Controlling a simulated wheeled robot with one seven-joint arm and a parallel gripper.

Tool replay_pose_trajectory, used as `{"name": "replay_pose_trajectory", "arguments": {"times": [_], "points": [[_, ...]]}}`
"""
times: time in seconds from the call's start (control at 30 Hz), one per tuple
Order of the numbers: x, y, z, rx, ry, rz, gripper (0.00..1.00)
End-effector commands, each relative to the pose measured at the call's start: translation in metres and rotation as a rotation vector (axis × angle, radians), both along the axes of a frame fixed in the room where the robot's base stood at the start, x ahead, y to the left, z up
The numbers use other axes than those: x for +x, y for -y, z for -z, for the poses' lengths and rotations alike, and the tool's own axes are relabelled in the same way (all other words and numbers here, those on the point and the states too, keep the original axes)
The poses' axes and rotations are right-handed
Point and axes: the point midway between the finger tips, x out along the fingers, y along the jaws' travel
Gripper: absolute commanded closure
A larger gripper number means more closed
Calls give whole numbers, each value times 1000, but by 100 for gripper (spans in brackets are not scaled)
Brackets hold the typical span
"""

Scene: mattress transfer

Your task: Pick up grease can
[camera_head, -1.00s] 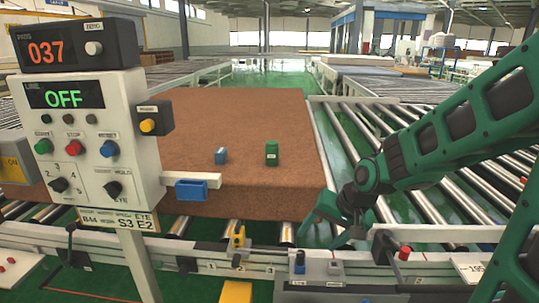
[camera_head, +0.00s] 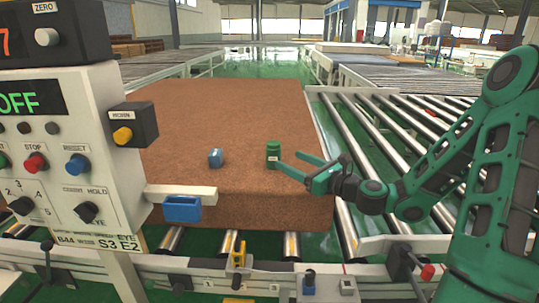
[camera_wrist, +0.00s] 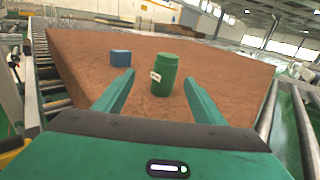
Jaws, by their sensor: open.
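The grease can is a small green cylinder (camera_head: 273,154) with a white label, standing upright on the brown mattress (camera_head: 200,105). It also shows in the wrist view (camera_wrist: 164,76), ahead of my fingers and roughly between their lines. In the wrist view my gripper (camera_wrist: 160,92) shows a finger on each side with a wide gap. From these views I cannot tell whether the fingers flank the can.
A small blue block (camera_head: 215,157) lies on the mattress left of the can. Metal rollers (camera_head: 375,140) run at the right. The mattress behind the can is clear.

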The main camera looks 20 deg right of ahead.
Motion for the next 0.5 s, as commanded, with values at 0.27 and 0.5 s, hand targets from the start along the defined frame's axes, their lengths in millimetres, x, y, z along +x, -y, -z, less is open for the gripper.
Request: {"name": "replay_pose_trajectory", "arguments": {"times": [0.27,0.5], "points": [[32,-14,-3,31,0,7,36],[51,-25,-2,29,-2,6,36]]}}
